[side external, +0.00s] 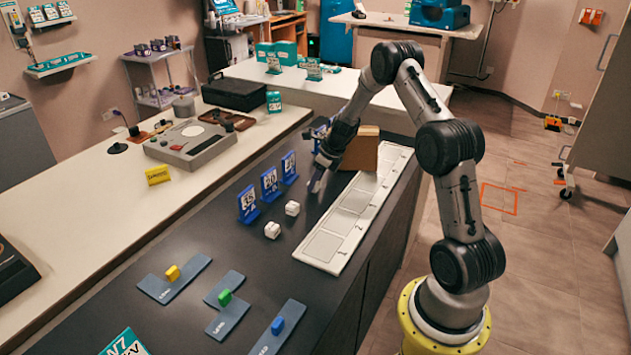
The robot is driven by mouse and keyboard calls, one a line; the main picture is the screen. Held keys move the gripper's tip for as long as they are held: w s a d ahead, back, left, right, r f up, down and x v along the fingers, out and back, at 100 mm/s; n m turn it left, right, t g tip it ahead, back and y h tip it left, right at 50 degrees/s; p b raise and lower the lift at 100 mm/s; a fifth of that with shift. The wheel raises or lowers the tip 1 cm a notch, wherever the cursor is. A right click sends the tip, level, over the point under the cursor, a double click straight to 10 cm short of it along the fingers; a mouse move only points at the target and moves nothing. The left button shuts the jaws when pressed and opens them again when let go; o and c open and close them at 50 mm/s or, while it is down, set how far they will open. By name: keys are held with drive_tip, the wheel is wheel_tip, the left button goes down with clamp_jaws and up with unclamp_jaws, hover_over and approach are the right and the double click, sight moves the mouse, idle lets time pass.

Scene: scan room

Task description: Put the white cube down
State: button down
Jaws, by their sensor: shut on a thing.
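My gripper (317,183) is low over the dark counter (225,262), between the blue number stands and the white strip of squares. It is shut on the white cube, which the fingers mostly hide, so its outline is not clear. I cannot tell whether the held cube touches the counter.
Blue number stands (269,184) line the counter's left side. A white strip with marked squares (357,202) runs along the right edge. A brown box (361,149) stands behind my gripper.

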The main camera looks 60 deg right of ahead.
drive_tip(key=shift+f, duration=0.15)
drive_tip(key=c, duration=0.5)
unclamp_jaws()
drive_tip(key=shift+c, duration=0.2)
drive_tip(key=v, duration=1.1)
drive_tip(key=s+a+r+n, duration=0.3)
drive_tip(key=a+r+n, duration=0.4)
drive_tip(key=a+n, duration=0.15)
drive_tip(key=s+a+r+n, duration=0.2)
drive_tip(key=a+r+n, duration=0.5)
drive_tip(key=a, duration=0.3)
drive_tip(key=s+a+n, duration=0.5)
drive_tip(key=s+n, duration=0.4)
drive_tip(key=n, duration=0.1)
drive_tip(key=s+a+r+n+t, duration=0.1)
drive_tip(key=s+a+n, duration=0.5)
drive_tip(key=s+n, duration=0.3)
drive_tip(key=shift+s+a+r+n, duration=0.15)
drive_tip(key=shift+s+a+n, duration=0.15)
drive_tip(key=shift+n, duration=0.45)
